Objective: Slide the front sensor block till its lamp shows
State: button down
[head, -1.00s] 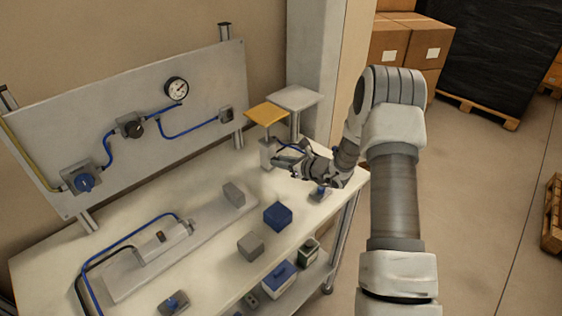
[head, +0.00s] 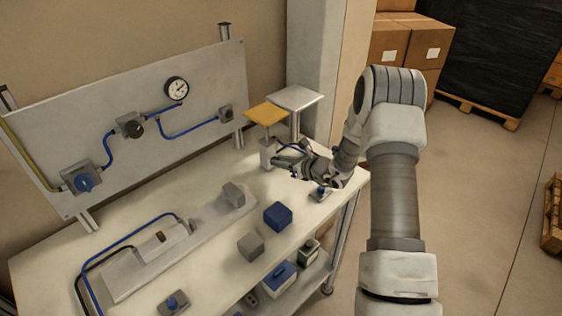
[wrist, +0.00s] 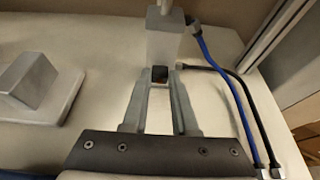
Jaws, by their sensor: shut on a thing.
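My gripper (head: 278,161) reaches the front of a grey upright block (head: 268,150) that carries a rod with a yellow plate. In the wrist view, my gripper's fingers (wrist: 160,80) are shut on a small dark block, which I take to be the sensor block (wrist: 159,72), at the foot of the grey upright block (wrist: 163,38). A faint brownish patch shows low on the dark block; I cannot tell whether it is a lit lamp. The fingers hide its sides. In the head view, the sensor block is too small and covered to make out.
Blue and black hoses (wrist: 225,85) run close to the right of the fingers. A pale plate on a post (head: 296,98) stands behind. A grey block (head: 234,194), a blue box (head: 278,215) and a low rail unit (head: 160,245) occupy the bench's middle.

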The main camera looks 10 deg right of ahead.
notch_tip(320, 180, up, 4)
jog(key=shift+r+p, duration=0.25)
jog(key=shift+p, duration=0.35)
jog(key=c, duration=0.7)
grip_release()
jog(key=shift+s, duration=0.1)
jog(key=b+v, duration=0.1)
jog(key=v, duration=1.6)
jog(key=shift+s+d, duration=0.1)
jog(key=shift+d, duration=0.05)
